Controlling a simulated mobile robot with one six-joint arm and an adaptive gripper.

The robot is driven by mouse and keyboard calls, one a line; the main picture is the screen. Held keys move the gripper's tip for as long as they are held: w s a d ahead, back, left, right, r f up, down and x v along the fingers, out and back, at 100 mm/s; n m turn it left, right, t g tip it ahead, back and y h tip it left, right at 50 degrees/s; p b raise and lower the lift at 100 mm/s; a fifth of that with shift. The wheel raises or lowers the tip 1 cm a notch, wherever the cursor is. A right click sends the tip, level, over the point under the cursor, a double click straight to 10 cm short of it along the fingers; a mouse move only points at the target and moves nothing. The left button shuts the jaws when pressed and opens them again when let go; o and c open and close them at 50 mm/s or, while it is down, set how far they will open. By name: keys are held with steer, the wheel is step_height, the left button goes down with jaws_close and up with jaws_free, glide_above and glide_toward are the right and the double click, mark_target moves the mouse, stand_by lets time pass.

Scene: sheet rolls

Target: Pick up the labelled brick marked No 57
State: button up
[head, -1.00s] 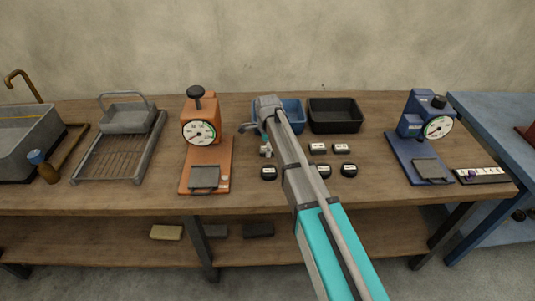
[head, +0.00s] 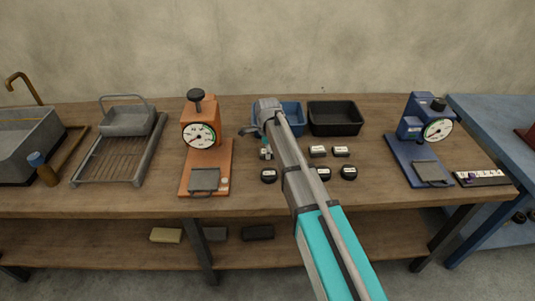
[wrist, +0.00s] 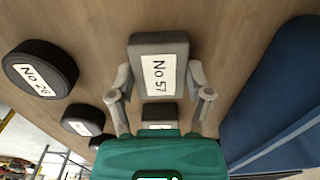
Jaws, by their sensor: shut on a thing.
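The brick marked No 57 (wrist: 159,70) is a grey block with a white label. In the wrist view it sits between the two fingers of my gripper (wrist: 162,85), which are shut on its sides. In the head view my gripper (head: 265,147) is over the bench, in front of the blue bin, and my arm hides part of it. I cannot tell whether the brick is touching the bench.
A round black piece marked No 26 (wrist: 40,70) lies to the left in the wrist view. Labelled blocks (head: 318,151) and round pieces (head: 348,172) are right of my arm. A blue bin (head: 292,108) and a black bin (head: 335,118) stand behind. An orange scale (head: 202,135) is left.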

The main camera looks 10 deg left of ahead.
steer(key=shift+r, duration=0.1)
stand_by(0.3)
step_height(320, 180, up, 3)
steer(key=p, duration=0.3)
steer(key=s+d+r+p, duration=0.1)
steer(key=s+r+p, duration=0.2)
steer(key=s, duration=0.1)
steer(key=s+d+r+p, duration=0.2)
steer(key=s+r+p, duration=0.1)
steer(key=s, duration=0.1)
steer(key=s+d+r+p, duration=0.1)
steer(key=s+r+p, duration=0.2)
steer(key=s+p, duration=0.1)
steer(key=shift+s+d+r, duration=0.4)
steer(key=shift+s, duration=0.2)
